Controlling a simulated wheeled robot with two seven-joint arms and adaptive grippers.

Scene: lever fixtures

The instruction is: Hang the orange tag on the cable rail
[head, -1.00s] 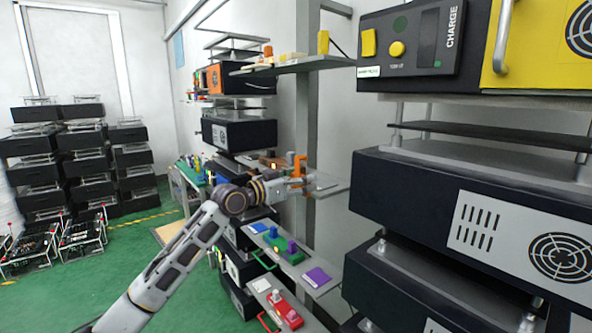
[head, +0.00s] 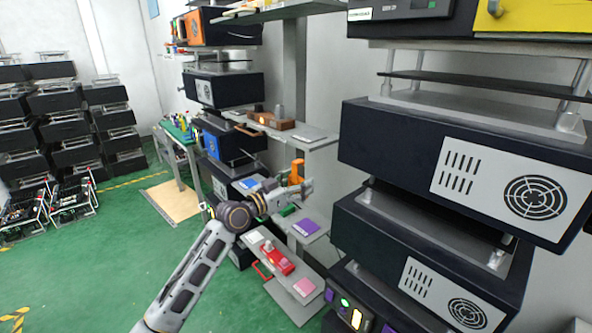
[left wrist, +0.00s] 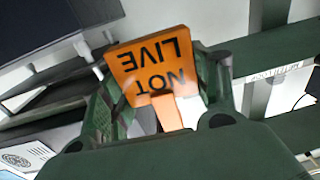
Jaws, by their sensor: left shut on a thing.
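The orange tag (head: 297,171) stands upright in my left gripper (head: 304,188), in front of the shelf column. In the left wrist view the tag (left wrist: 152,65) sits between the two fingers, with the words NOT LIVE upside down. The left gripper is shut on it and holds it in the air. I cannot make out for sure which part is the cable rail. My right gripper is not in view.
A shelf with a brown block (head: 270,121) is above and behind the gripper. Lower shelves carry a purple pad (head: 306,227), a red device (head: 279,262) and a pink pad (head: 304,287). A black fan unit (head: 400,142) stands close on the right. Green floor (head: 110,250) is open at left.

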